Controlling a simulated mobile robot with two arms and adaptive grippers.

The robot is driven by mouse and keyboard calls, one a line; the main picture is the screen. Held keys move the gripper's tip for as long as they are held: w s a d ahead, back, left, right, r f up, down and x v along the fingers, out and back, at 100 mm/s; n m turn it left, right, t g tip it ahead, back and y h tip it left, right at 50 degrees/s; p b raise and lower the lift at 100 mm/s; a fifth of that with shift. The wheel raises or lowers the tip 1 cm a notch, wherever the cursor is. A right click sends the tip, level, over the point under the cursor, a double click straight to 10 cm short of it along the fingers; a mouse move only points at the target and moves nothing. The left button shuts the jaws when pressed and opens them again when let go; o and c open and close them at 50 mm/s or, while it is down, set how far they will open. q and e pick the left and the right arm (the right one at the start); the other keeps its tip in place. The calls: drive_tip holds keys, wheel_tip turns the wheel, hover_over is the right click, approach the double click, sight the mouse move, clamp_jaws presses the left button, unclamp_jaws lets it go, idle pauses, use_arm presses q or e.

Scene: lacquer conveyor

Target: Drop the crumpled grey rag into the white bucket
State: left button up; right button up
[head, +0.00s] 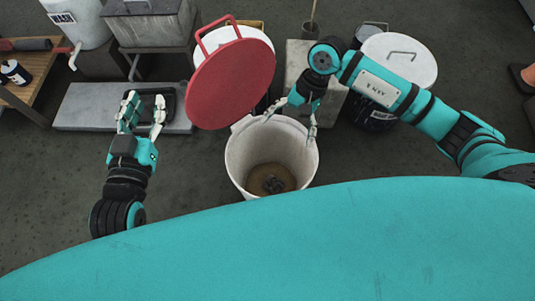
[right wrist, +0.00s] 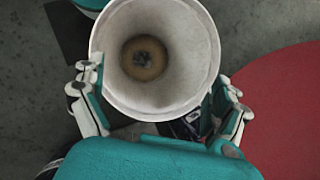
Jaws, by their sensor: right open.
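The white bucket (head: 237,160) stands open on the floor in front of me; it also fills the upper middle of the right wrist view (right wrist: 110,60). My left gripper (head: 144,103) is open and empty, left of the bucket.
A red lid (head: 230,85) with a handle is tilted behind the bucket. A white-lidded container (head: 405,60) stands at the back right. A grey slab (head: 75,107) with a dark tray lies behind my left gripper. A wooden bench (head: 25,95) is far left. Floor left of the bucket is clear.

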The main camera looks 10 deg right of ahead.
drive_tip(key=shift+v, duration=2.25)
